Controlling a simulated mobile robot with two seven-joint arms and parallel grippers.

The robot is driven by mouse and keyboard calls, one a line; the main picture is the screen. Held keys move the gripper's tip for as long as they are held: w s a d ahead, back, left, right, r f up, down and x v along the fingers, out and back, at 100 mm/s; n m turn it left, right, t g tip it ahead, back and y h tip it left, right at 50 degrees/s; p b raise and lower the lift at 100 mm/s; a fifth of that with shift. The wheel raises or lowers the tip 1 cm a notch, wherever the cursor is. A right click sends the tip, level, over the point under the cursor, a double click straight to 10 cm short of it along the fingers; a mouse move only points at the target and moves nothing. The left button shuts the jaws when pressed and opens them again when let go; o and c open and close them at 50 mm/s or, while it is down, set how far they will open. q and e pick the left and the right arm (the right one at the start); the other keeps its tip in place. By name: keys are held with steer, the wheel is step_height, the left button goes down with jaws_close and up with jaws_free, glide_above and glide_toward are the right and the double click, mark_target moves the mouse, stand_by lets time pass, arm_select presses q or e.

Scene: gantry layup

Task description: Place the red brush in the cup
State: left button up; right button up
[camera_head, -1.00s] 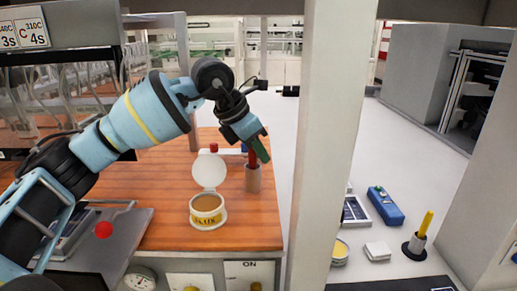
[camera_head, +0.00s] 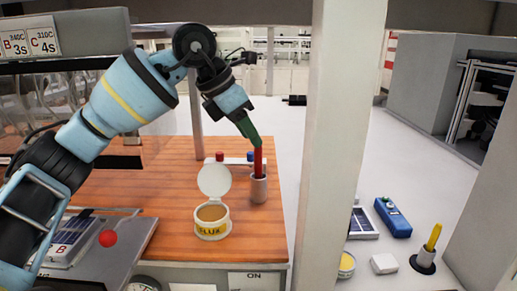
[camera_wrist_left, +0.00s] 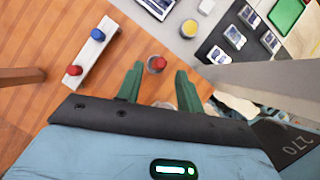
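The red brush (camera_head: 258,163) stands upright in the grey cup (camera_head: 259,190) on the wooden bench; its lower end is hidden inside the cup. My left gripper (camera_head: 254,140) is just above the brush's top in the head view. In the left wrist view, its two green fingers (camera_wrist_left: 160,85) are spread apart. The red brush end (camera_wrist_left: 158,62) shows beyond and between them, inside the cup's round rim (camera_wrist_left: 151,70). I see nothing held between the fingers. My right gripper is in neither view.
An open flux jar (camera_head: 212,220) with its white lid raised stands left of the cup. A white rack (camera_head: 235,161) with red and blue knobs lies behind. A pale post (camera_head: 335,150) rises right of the bench. A yellow brush (camera_head: 433,237) stands in a holder beyond it.

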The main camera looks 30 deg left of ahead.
arm_select(q)
steer(key=shift+v, duration=1.9)
steer(key=shift+c, duration=0.5)
